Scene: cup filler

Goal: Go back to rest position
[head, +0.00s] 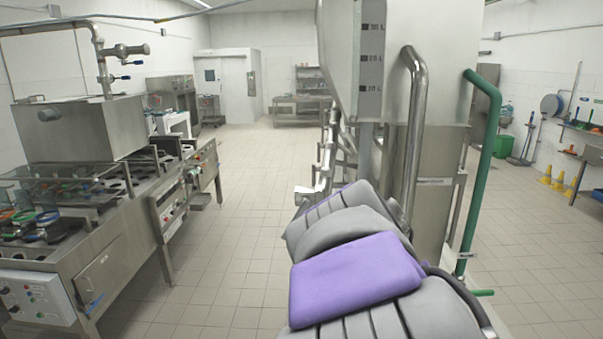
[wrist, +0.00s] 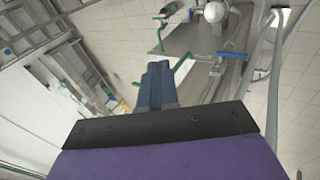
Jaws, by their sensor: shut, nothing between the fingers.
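My gripper (wrist: 157,82) shows in the wrist view as two blue-grey fingers pressed together, with nothing between them. Its black mount and purple cover fill the bottom of that view. In the head view my arm, with grey and purple padding, reaches forward from the lower right, and its gripper end cannot be made out there. The wrist view looks towards a steel panel (wrist: 207,45) with small valves and a blue-handled fitting (wrist: 232,55). The fingertips appear in front of the panel's left part; whether they touch anything cannot be told.
A steel tank with level marks (head: 372,60) stands close beside my arm in the head view, with a steel pipe (head: 418,130) and a green pipe (head: 482,165). The cup-filling machine (head: 100,250) stands on the left. The tiled floor (head: 240,200) between them is clear.

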